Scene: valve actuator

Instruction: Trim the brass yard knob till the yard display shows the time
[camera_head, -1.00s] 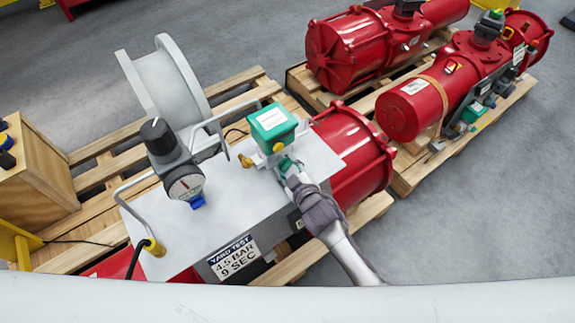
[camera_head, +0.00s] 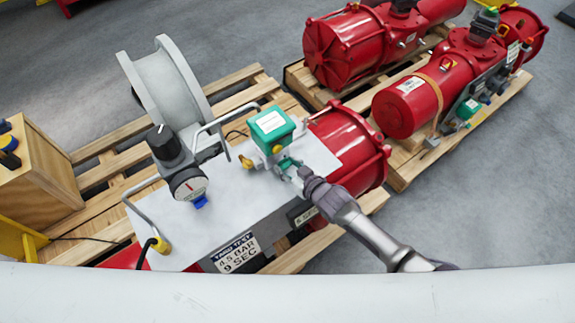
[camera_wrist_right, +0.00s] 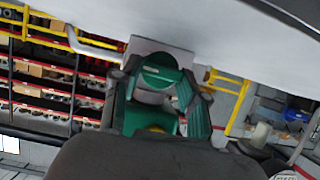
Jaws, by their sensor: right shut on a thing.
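The green-capped valve unit (camera_head: 271,124) stands on the grey plate of the pallet rig, with brass fittings (camera_head: 248,162) at its side. My right gripper (camera_head: 286,165) reaches it from the lower right, its teal tips close against the unit's near side. It is shut; the brass knob in its grip is mostly hidden in the head view. In the right wrist view a bit of brass, the knob (camera_wrist_right: 157,130), shows low between the green-padded fingers. A small dark display (camera_head: 304,215) on the box front seems to read "6 SEC", partly hidden by my wrist. My left gripper is out of view.
A sign (camera_head: 238,253) reads "YARD TEST 4.5 BAR 9 SEC". A black-knobbed regulator with a round gauge (camera_head: 188,184) and wire handles stand left of the valve. A grey reel (camera_head: 168,85) is behind. Red actuators (camera_head: 408,105) lie on another pallet at right.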

